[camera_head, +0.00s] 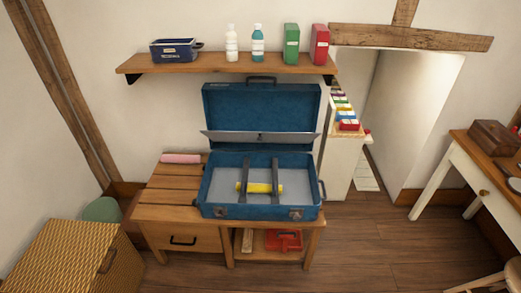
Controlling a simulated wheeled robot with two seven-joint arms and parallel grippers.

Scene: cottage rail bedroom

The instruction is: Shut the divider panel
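A blue suitcase (208,205) lies open on a slatted wooden bench, its lid (262,105) standing up at the back. The grey divider panel (230,136) sticks out between the lid and the base, near the hinge side, and is raised clear of the base. A small dark fitting shows at its middle. In the grey-lined base, two dark strap-like strips run front to back, with a yellow rolled item (261,187) around their middle. Neither of my grippers is in view.
The wooden bench (160,210) has a pink roll (181,159) at its back left and a red item (284,241) below. A wall shelf (215,65) hangs above the lid. A wicker chest (70,262) stands left, a desk (480,150) right. Floor is open at lower right.

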